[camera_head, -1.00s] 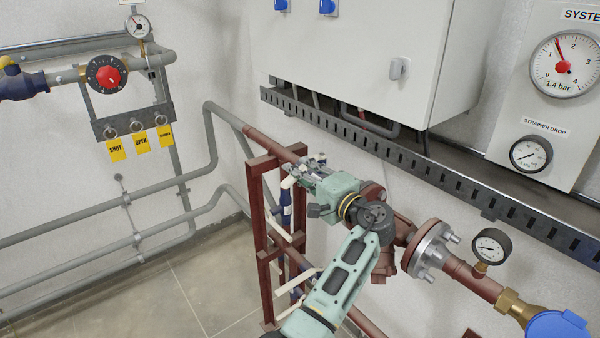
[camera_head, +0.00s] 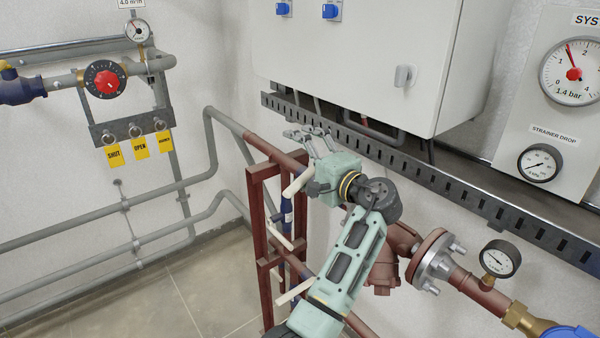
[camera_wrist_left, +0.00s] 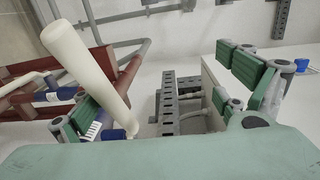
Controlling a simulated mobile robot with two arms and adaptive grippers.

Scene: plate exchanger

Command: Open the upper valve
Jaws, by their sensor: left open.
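The upper valve's cream lever (camera_head: 298,182) slants up to the right from the red pipe frame, just left of my left wrist. In the left wrist view the lever (camera_wrist_left: 85,65) is large and close, crossing in front of the left finger. My left gripper (camera_head: 312,138) is open, its fingers spread above and beyond the lever. In the left wrist view the space between the fingers (camera_wrist_left: 165,85) shows no lever. Whether a finger touches the lever, I cannot tell. The upper valve's body is largely hidden. My right gripper is not in view.
More cream levers (camera_head: 294,292) sit lower on the red frame (camera_head: 258,215). A slotted metal tray (camera_head: 380,150) runs along the wall behind my gripper, under a white cabinet (camera_head: 350,65). A flanged red pipe (camera_head: 470,285) with a gauge (camera_head: 499,258) lies to the right.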

